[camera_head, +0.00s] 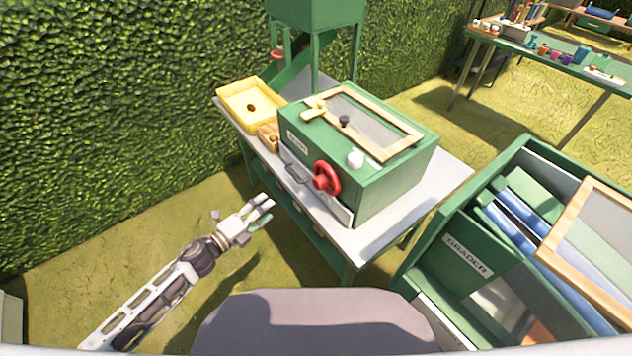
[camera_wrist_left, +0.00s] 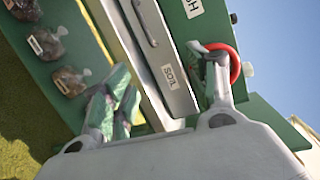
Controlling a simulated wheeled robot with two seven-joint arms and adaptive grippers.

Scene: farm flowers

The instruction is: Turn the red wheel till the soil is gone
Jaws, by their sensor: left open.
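The red wheel (camera_head: 326,178) is on the front side of a green box (camera_head: 385,185) that stands on a table. It also shows in the left wrist view (camera_wrist_left: 236,66), partly hidden behind one finger. My left gripper (camera_head: 266,208) is open and empty, to the left of the wheel and apart from it in the head view. In the left wrist view the two fingers (camera_wrist_left: 165,90) are spread wide. A drawer front labelled SOIL (camera_wrist_left: 178,90) lies between them in the picture. I cannot make out soil through the grey window (camera_head: 372,122) on the box's top. My right gripper is out of view.
A yellow tray (camera_head: 232,98) with a dark spot stands at the table's far end. A green box labelled GRADER (camera_head: 440,255) stands close on the right. Labelled bags (camera_wrist_left: 48,43) sit on a green lower shelf. Grass left of the table is clear.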

